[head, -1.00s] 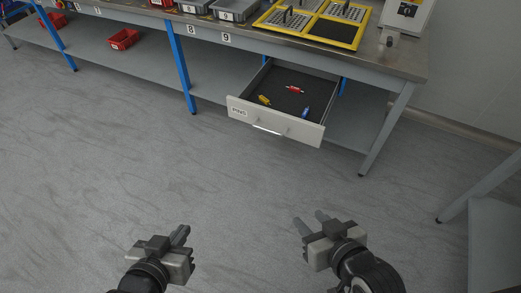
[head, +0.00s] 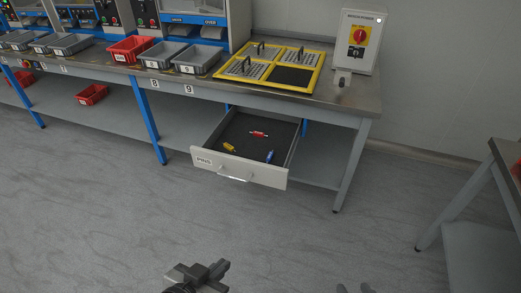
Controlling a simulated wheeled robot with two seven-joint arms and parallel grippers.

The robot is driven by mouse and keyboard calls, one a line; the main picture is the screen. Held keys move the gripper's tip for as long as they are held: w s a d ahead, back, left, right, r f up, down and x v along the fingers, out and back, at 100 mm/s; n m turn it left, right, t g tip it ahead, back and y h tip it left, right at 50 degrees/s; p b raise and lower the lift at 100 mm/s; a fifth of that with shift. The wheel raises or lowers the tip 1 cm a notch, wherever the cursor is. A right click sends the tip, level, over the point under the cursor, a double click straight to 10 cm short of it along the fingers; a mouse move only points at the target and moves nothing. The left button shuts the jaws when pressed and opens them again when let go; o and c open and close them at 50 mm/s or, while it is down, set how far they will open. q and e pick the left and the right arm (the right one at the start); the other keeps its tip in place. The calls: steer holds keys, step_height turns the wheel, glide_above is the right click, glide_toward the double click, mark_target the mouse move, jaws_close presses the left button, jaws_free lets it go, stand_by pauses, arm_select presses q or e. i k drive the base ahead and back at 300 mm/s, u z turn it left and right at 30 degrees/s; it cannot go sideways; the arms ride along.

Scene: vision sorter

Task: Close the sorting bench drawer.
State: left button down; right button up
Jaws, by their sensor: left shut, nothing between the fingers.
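The sorting bench drawer (head: 238,170) stands pulled out below the bench top, with a light front, a bar handle (head: 233,179) and a label reading PINS. Inside lie a red pin (head: 258,134), a yellow pin (head: 229,147) and a blue pin (head: 269,156). My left gripper (head: 218,270) is at the bottom of the view, shut and empty, in front of the drawer and apart from it. My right gripper (head: 355,287) shows only its fingertips at the bottom edge, to the right of the drawer; they appear apart.
The bench top (head: 350,101) carries a yellow-framed tray (head: 317,76), grey bins (head: 196,61), a red bin (head: 130,48) and a switch box (head: 359,42). Bench legs (head: 350,165) stand beside the drawer. Another table (head: 470,195) is at the right. The floor before the drawer is clear.

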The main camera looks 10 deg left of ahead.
mark_target(249, 164)
steer(key=i, duration=0.9)
steer(key=u, duration=0.4)
